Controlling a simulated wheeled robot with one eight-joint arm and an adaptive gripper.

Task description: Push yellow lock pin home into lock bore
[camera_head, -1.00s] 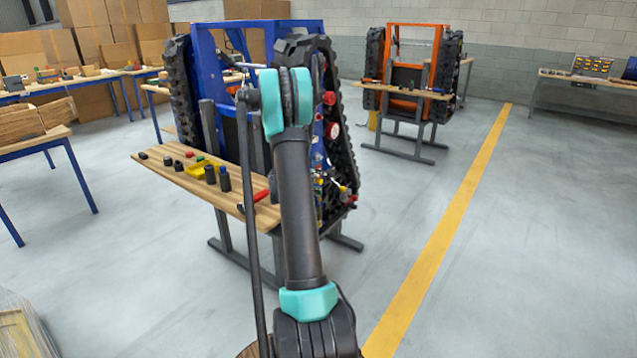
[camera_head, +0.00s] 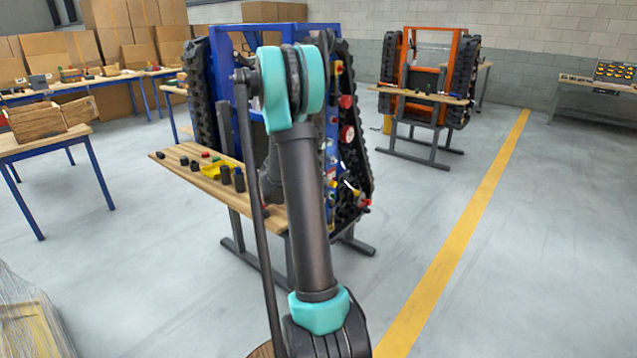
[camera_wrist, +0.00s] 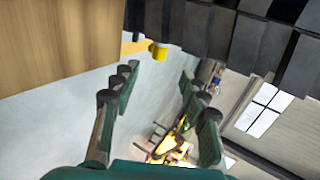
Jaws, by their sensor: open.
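A short yellow cylinder (camera_wrist: 158,52), which looks like the lock pin, shows in the wrist view beside the dark track blocks. It lies beyond my gripper (camera_wrist: 158,77), whose green, dark-tipped fingers are spread apart with nothing between them. The finger tips look clear of the yellow cylinder. I cannot make out the lock bore in either view. In the head view the blue-framed tracked carrier (camera_head: 222,48) stands ahead, with red and yellow fittings on its right side. My arm hides part of it and my gripper.
An orange carrier (camera_head: 428,80) stands farther back. The floor right of the blue carrier is clear.

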